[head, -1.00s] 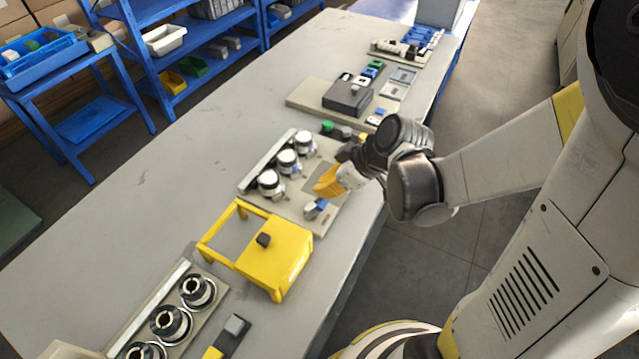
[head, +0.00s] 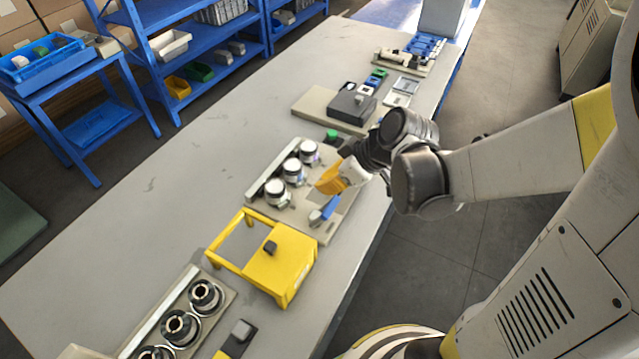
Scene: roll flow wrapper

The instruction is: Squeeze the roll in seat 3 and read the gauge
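Three white-topped rolls stand in a row on a beige plate (head: 300,222): a far one (head: 308,152), a middle one (head: 293,171) and a near one (head: 276,192). I see no seat numbers, so I cannot tell which is in seat 3. My gripper (head: 331,181), with orange fingers, is just right of the rolls, above the plate. A gap shows between it and the rolls. Its finger opening is too small to make out. A small blue and grey part (head: 323,212) is at the plate's near right. I cannot make out a gauge reading.
A yellow frame-like cover (head: 285,262) stands nearer on the table. A second fixture with dark ring-topped rolls (head: 180,327) is at the front left. A dark grey box (head: 350,107) lies beyond. The table's left side (head: 120,205) is clear.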

